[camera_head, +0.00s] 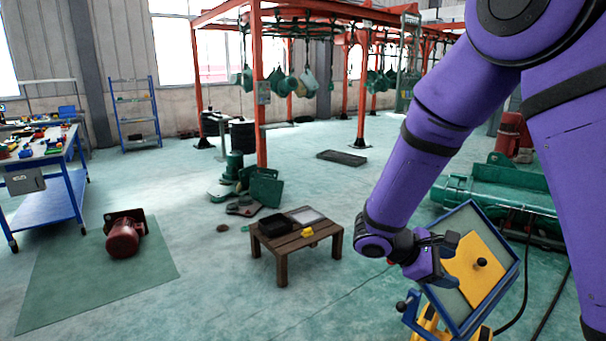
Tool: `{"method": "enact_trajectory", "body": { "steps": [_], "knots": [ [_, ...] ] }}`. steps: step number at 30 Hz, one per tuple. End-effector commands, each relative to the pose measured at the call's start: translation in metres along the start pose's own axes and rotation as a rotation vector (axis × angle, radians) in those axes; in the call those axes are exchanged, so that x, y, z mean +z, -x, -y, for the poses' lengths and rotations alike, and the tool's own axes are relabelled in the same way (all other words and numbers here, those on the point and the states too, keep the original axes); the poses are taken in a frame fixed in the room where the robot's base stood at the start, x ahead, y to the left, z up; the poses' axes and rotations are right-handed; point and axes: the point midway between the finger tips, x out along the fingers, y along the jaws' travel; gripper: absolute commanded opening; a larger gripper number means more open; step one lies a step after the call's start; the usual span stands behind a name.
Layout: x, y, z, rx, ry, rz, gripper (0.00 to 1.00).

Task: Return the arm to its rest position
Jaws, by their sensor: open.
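My purple arm reaches down from the upper right of the head view. My gripper (446,262) is at its lower end, in front of a tilted blue-framed panel with a yellow plate (476,272). The jaws are open, and I see nothing held between them. A small dark knob (482,262) on the yellow plate is just to the right of the gripper. Whether the gripper touches the panel, I cannot tell. The panel stands on a yellow base (428,325), partly cut off by the picture's lower edge.
A low wooden table (297,242) with a black tray and a small yellow item stands left of the gripper. A green machine (500,188) lies behind the panel. A red motor (123,238) rests on a green mat (70,290). Floor between mat and table is open.

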Motion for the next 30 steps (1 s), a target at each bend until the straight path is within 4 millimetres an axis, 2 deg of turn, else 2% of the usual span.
{"method": "enact_trajectory", "body": {
  "steps": [1, 3, 12, 21, 30],
  "knots": [
    [0.016, 0.001, 0.0, -0.041, -0.046, -0.028, 0.59],
    [0.034, 0.002, 0.002, -0.098, -0.103, -0.066, 0.59],
    [0.104, 0.01, 0.019, -0.318, -0.354, -0.247, 0.59],
    [0.163, 0.025, 0.043, -0.502, -0.611, -0.454, 0.59],
    [0.212, 0.044, 0.069, -0.645, -0.871, -0.687, 0.59]
  ]
}}
